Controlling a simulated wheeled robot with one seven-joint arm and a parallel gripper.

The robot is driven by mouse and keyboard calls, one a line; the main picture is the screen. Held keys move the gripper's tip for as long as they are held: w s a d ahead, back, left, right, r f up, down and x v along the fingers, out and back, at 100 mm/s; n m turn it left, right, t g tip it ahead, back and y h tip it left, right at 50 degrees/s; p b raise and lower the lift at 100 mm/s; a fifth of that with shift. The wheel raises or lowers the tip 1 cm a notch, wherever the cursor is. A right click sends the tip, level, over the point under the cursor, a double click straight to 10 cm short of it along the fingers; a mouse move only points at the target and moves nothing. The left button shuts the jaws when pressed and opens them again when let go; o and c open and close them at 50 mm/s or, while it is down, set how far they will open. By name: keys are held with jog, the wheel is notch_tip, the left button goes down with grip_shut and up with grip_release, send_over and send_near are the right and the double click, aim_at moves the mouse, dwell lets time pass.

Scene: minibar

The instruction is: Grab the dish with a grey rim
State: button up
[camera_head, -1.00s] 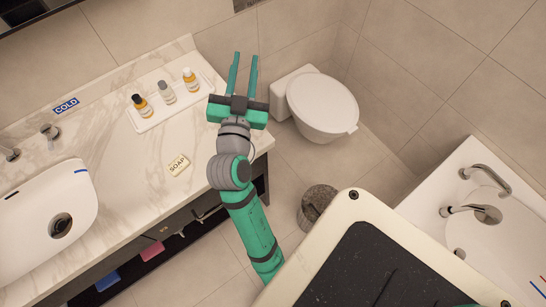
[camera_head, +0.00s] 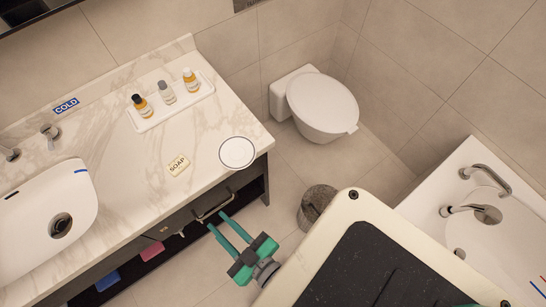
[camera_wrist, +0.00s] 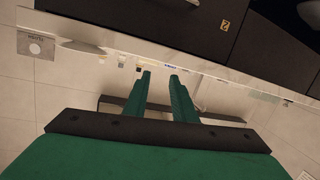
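The dish with a grey rim (camera_head: 237,153) is a round white plate lying on the marble counter near its front right corner, to the right of the soap bar. My gripper (camera_head: 218,221) is below and in front of the counter edge in the head view, apart from the dish. Its two green fingers are spread with a gap and nothing between them. In the wrist view my gripper (camera_wrist: 160,73) points toward the cabinet front and counter edge.
A soap bar (camera_head: 178,165) and a white tray (camera_head: 150,121) with several small bottles are on the counter. The sink (camera_head: 40,215) is at left. A drawer handle (camera_head: 213,208) juts out near my fingers. A toilet (camera_head: 320,108) and a bin (camera_head: 316,203) stand right.

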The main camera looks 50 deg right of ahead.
jog(key=s+a+m, duration=0.1)
jog(key=s+a, duration=0.4)
jog(key=s, duration=0.4)
jog(key=shift+a+f+g+y, duration=0.15)
jog(key=shift+a+g+y, duration=0.15)
jog(key=shift+y, duration=0.1)
jog(key=shift+s+d, duration=0.1)
